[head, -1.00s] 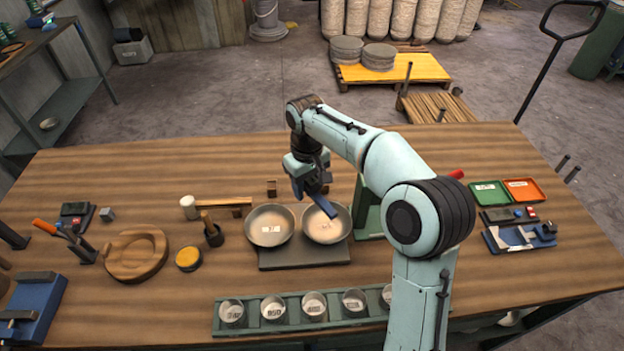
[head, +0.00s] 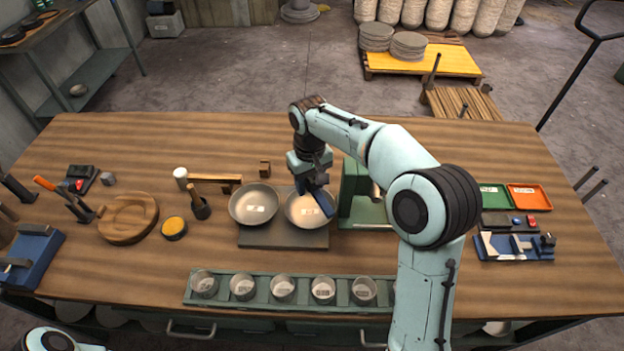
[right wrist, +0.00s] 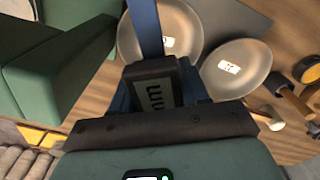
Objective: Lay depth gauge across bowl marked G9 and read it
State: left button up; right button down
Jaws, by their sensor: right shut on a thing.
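Two shallow metal bowls, the left bowl (head: 254,204) and the right bowl (head: 300,212), stand side by side on a dark grey plate (head: 275,238). Each has a white label inside, too small to read. My right gripper (head: 316,184) is at the rear of the right bowl, shut on the depth gauge. The gauge's blue bar (head: 325,204) reaches over that bowl's right part; I cannot tell whether it touches the rim. In the right wrist view, the gauge's dark body (right wrist: 160,88) shows "mm", and its blue bar (right wrist: 147,28) overlaps one bowl (right wrist: 178,30). My left gripper is out of view.
A green stand (head: 357,196) is close to the right of the bowls. A rack of several small cups (head: 268,302) lies in front. Green (head: 493,197) and orange (head: 528,197) trays are right.

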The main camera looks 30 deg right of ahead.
jog(key=shift+f+b, duration=1.15)
jog(key=shift+f, duration=1.1)
jog(key=shift+f+b, duration=0.7)
jog(key=shift+f, duration=1.1)
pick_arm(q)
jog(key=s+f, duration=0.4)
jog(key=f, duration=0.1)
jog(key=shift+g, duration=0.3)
pick_arm(e)
jog(key=shift+f, duration=0.3)
jog(key=shift+c, duration=2.4)
grip_release()
notch_tip(320, 180, up, 14)
jog(key=shift+f+p, duration=0.25)
jog(key=shift+p, duration=0.95)
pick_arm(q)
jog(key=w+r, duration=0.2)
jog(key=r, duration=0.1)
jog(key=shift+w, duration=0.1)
